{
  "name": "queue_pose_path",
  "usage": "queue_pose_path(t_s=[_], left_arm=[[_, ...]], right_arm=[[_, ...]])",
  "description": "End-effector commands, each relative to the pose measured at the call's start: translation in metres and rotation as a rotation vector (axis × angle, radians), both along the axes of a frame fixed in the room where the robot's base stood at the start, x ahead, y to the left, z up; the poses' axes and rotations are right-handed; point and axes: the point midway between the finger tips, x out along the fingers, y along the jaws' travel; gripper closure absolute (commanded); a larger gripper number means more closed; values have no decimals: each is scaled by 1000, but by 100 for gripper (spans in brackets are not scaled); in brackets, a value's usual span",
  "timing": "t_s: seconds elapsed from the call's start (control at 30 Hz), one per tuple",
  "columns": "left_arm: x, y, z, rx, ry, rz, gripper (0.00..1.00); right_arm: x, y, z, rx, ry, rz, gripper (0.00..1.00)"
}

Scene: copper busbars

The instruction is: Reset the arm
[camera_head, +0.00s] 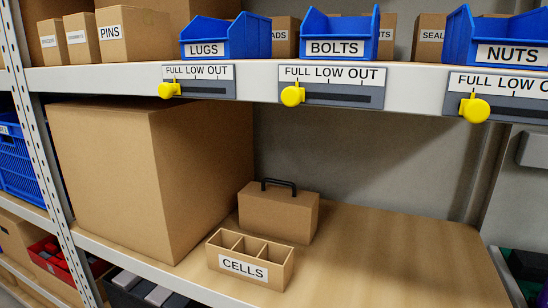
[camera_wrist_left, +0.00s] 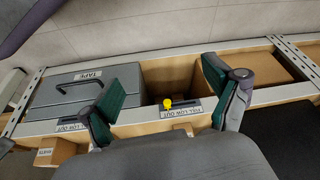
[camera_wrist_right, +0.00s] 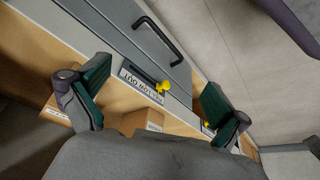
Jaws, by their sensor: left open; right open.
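Neither of my grippers shows in the head view. In the left wrist view my left gripper (camera_wrist_left: 165,92) is open, its two green-padded fingers wide apart with nothing between them. Beyond the fingers is a shelf front with a yellow slider knob (camera_wrist_left: 167,103) and a grey case labelled TAPE (camera_wrist_left: 75,88). In the right wrist view my right gripper (camera_wrist_right: 155,92) is open and empty, its fingers apart. Beyond it are another yellow slider knob (camera_wrist_right: 161,87) on a FULL LOW OUT label and a grey case with a black handle (camera_wrist_right: 158,40).
The head view shows blue LUGS (camera_head: 225,38), BOLTS (camera_head: 338,36) and NUTS (camera_head: 500,40) bins on the upper shelf (camera_head: 255,82). Below stand a large carton (camera_head: 150,180), a handled box (camera_head: 278,213) and a divided CELLS box (camera_head: 249,262). The lower shelf's right side (camera_head: 400,260) is clear.

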Motion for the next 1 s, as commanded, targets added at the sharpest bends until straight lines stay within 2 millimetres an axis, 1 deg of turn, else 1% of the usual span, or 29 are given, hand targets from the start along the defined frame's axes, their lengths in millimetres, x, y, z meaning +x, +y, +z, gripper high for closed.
queue_pose_path(t_s=[0.03, 0.07, 0.1, 0.17, 0.2, 0.27, 0.3, 0.37, 0.4, 0.5, 0.6, 0.67, 1.0], left_arm=[[-15, 2, 0, 6, 38, -2, 11], [-23, 4, -9, 9, 53, -3, 11], [-36, 6, -19, 12, 74, -5, 11], [-58, 10, -33, 18, 105, -6, 11], [-74, 13, -40, 22, 127, -8, 11], [-100, 18, -49, 28, 157, -10, 11], [-117, 21, -53, 31, 177, -11, 11], [-142, 26, -58, 36, 201, -13, 11], [-157, 29, -60, 39, 217, -15, 11], [-188, 36, -62, 45, 244, -17, 11], [-207, 40, -63, 49, 261, -19, 11], [-212, 41, -64, 50, 266, -20, 11], [-215, 42, -67, 50, 268, -19, 11]], right_arm=[[-15, -2, 0, -6, 38, 2, 0], [-23, -4, -9, -9, 52, 2, 0], [-36, -6, -19, -12, 75, 5, 0], [-58, -10, -33, -18, 105, 7, 0], [-75, -13, -40, -22, 127, 8, 0], [-100, -18, -49, -28, 157, 10, 0], [-118, -21, -54, -31, 177, 11, 0], [-142, -26, -58, -37, 201, 14, 0], [-158, -29, -60, -39, 217, 15, 0], [-188, -36, -62, -45, 244, 17, 0], [-207, -40, -63, -49, 261, 19, 0], [-213, -41, -64, -50, 266, 19, 0], [-215, -42, -67, -50, 268, 20, 0]])
